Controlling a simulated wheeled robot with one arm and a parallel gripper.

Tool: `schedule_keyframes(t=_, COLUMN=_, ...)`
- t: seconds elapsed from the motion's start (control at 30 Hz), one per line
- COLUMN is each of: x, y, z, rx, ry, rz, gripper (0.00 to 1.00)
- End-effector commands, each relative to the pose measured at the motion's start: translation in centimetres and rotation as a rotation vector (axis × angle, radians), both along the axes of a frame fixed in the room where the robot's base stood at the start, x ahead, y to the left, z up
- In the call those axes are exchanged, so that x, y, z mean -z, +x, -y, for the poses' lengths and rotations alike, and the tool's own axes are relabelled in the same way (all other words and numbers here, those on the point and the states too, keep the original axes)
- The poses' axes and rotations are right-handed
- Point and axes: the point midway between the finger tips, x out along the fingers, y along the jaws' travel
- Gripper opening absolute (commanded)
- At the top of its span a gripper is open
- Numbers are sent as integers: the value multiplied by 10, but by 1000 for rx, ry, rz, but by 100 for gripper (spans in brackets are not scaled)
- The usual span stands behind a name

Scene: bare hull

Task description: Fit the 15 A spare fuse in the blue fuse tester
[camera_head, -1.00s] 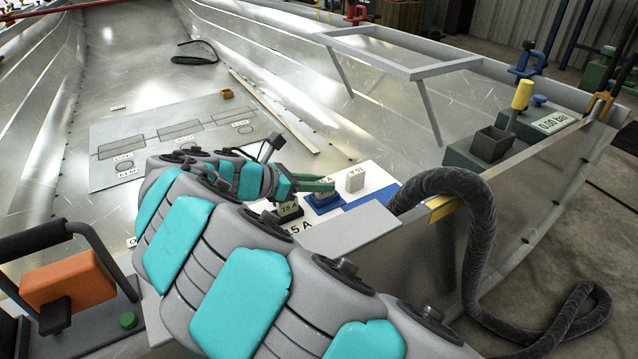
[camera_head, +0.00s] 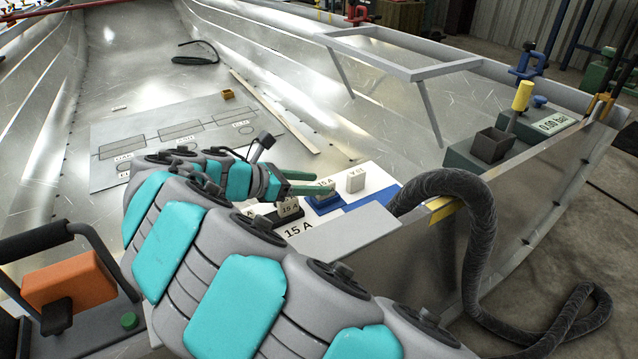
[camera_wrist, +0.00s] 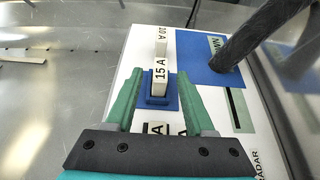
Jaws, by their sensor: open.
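The blue fuse tester (camera_head: 325,206) stands on a white board. A pale fuse marked 15 A (camera_wrist: 160,76) stands upright in it; how deep it sits I cannot tell. My gripper (camera_head: 313,181) is open at the tester. In the wrist view its green fingers lie to the left and right of this fuse, with a gap on each side. A black holder (camera_head: 289,218) left of the tester bears another block marked 15 A (camera_head: 290,208).
A white block marked 10 A (camera_head: 356,182) stands behind the tester. A blue area (camera_wrist: 208,62) lies to its right, where a thick dark hose (camera_head: 455,185) crosses the board's edge. A grey diagram sheet (camera_head: 105,165) lies on the hull floor.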

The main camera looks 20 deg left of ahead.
Motion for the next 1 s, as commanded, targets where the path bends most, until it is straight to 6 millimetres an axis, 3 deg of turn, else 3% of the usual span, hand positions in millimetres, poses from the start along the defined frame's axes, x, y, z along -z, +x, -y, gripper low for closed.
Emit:
schedule_keyframes(t=0.3, x=-30, y=-45, z=-39, rx=-2, ry=0, rz=0, gripper=54)
schedule_keyframes(t=0.5, x=-39, y=-61, z=-53, rx=-1, ry=0, rz=0, gripper=54)
schedule_keyframes(t=1.0, x=-42, y=-67, z=-57, rx=0, ry=-2, rz=0, gripper=54)
